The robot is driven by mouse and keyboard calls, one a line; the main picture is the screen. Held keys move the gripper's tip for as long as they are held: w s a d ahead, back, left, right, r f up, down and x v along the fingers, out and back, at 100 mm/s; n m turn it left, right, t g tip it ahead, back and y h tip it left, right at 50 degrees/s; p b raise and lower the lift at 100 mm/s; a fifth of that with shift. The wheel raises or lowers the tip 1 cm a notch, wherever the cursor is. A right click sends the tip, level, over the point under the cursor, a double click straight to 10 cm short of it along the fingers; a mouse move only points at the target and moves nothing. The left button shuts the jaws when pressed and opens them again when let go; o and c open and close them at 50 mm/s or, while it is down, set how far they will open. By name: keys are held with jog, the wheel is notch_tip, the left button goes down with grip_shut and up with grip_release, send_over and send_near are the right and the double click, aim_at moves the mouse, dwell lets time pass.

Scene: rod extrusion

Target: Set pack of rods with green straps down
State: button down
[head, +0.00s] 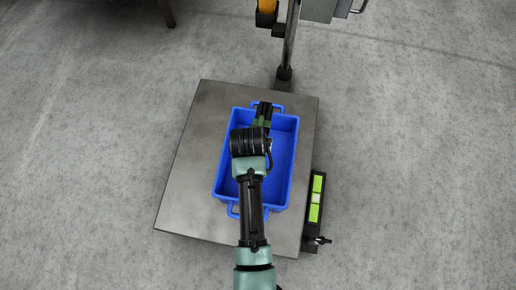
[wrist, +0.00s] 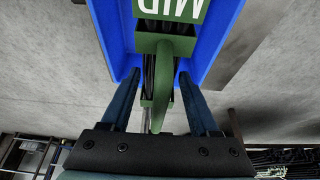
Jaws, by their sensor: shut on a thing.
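The pack of rods with green straps (head: 262,112) is a dark bundle over the far part of the blue crate (head: 218,185). In the wrist view the pack (wrist: 165,45) shows a green band with white letters and a green loop handle. My gripper (wrist: 159,88) is shut on the pack, with one finger on each side of the handle. Blue crate walls show on both sides of the pack. My arm covers much of the crate, and I cannot tell whether the pack touches the crate floor.
The crate stands on a grey square platform (head: 185,190), which has bare room to the left. A black unit with bright green panels (head: 316,198) is at the platform's right edge. A metal post (head: 289,45) stands behind it. The concrete floor around is mostly clear.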

jog(key=f+b, duration=0.6)
jog(key=f, duration=0.3)
jog(key=f+b, duration=0.5)
jog(key=f, duration=0.4)
jog(key=shift+w+f+b, duration=0.2)
jog(key=shift+f+b, duration=0.15)
jog(key=shift+f, duration=0.1)
jog(key=shift+f, duration=0.15)
jog(key=shift+c, duration=0.7)
grip_release()
jog(key=p+v, duration=0.8)
jog(key=v, duration=0.4)
jog(key=shift+r, duration=0.25)
